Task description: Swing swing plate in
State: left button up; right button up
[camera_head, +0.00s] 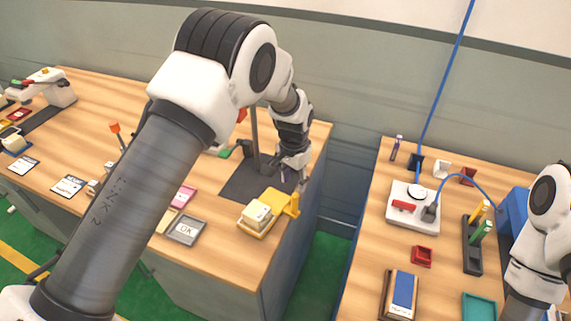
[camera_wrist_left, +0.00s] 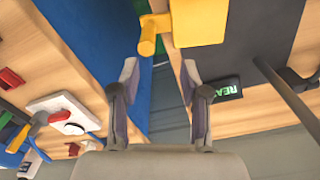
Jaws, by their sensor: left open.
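My left gripper (camera_head: 291,178) is open and empty near the handle. In the left wrist view my left gripper (camera_wrist_left: 157,80) has its fingers apart, with the handle beyond them, not between them. My right gripper is out of view.
A dark base plate (camera_head: 245,184) with a thin post (camera_head: 255,140) is behind the swing plate. A lit sign (camera_wrist_left: 228,88) sits near it. A gap separates the left table from the right table (camera_head: 360,245), which holds a white device (camera_head: 413,218) with a blue cable.

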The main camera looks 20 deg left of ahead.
aim_at(295, 204)
pick_arm(q)
jog(key=shift+s+d+f, duration=0.4)
jog(key=shift+s+f, duration=0.05)
jog(key=shift+s, duration=0.1)
jog(key=shift+s+d+f, duration=0.35)
jog(key=shift+s+f, duration=0.1)
jog(key=shift+s, duration=0.1)
jog(key=f, duration=0.1)
jog(key=f+p, duration=0.1)
jog(key=f, duration=0.1)
jog(key=w+f, duration=0.1)
jog(key=f, duration=0.1)
jog(key=shift+a+f+p, duration=0.15)
jog(key=shift+a+p, duration=0.15)
jog(key=shift+a, duration=0.1)
jog(key=shift+d+f, duration=0.1)
jog(key=shift+f, duration=0.3)
jog(key=shift+s+d, duration=0.15)
jog(key=shift+s, duration=0.1)
jog(key=shift+w+f, duration=0.1)
grip_shut()
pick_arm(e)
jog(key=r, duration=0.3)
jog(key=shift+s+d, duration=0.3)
